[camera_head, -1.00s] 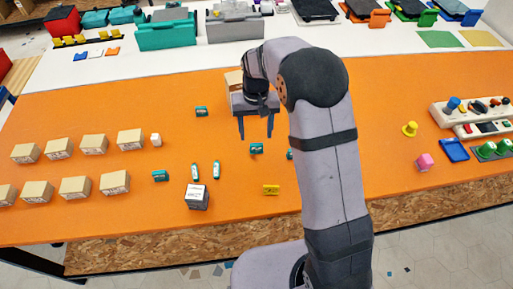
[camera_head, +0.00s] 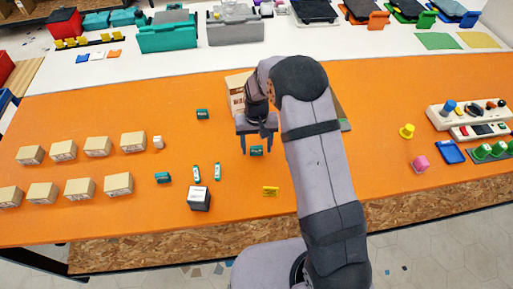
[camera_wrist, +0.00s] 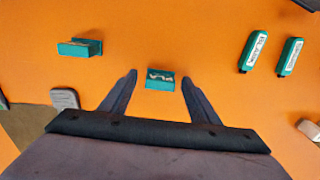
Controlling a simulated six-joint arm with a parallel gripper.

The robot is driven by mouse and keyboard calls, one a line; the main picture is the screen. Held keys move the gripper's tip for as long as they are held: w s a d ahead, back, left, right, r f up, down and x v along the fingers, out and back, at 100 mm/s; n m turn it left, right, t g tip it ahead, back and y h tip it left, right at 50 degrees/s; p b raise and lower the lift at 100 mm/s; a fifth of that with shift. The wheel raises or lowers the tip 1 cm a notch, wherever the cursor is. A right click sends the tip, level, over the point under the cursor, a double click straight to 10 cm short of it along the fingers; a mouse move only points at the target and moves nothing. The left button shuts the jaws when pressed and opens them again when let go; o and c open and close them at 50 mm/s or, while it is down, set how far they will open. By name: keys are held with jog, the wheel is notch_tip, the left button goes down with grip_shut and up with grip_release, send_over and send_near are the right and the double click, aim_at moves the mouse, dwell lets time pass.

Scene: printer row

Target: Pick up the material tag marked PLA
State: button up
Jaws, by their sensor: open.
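A small teal tag (camera_head: 257,151) lies on the orange table mat, just under and between the fingers of my gripper (camera_head: 258,152). In the wrist view the tag (camera_wrist: 160,80) sits between the two fingertips, with bare mat showing on both sides. Its lettering appears upside down there and looks like PLA. My gripper (camera_wrist: 160,77) is open, its fingers pointing at the table. A second teal tag (camera_wrist: 79,47) lies to the upper left in the wrist view, its lettering not visible; my arm hides it in the head view.
More teal tags (camera_head: 202,114) (camera_head: 162,177) lie to the left. Two slim teal pieces (camera_head: 196,172) (camera_head: 217,171) and a dark-sided cube (camera_head: 199,198) lie nearer. A yellow tag (camera_head: 271,191) is at front. Cardboard boxes (camera_head: 97,146) fill the left; a beige box (camera_head: 237,91) stands behind my gripper.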

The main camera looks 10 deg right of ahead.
jog(key=shift+f, duration=0.2)
jog(key=c, duration=1.1)
